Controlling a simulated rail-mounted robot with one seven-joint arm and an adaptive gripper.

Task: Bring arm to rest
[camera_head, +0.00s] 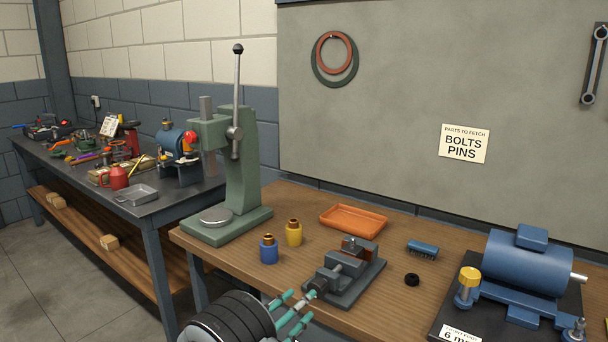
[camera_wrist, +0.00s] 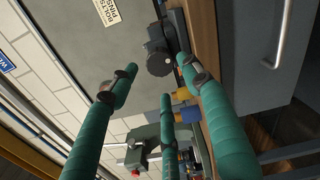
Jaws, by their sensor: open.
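My gripper (camera_head: 297,306) is at the bottom of the head view, by the front edge of the wooden bench (camera_head: 222,263). Its teal fingers point toward the grey vise (camera_head: 345,278) and overlap its handle end in the picture; I cannot tell the gap. In the wrist view my gripper (camera_wrist: 158,78) shows three spread teal fingers with nothing between them. It is open and empty. The vise shows beyond the fingertips in the wrist view (camera_wrist: 160,62).
A green press (camera_head: 240,185) stands at the left end.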

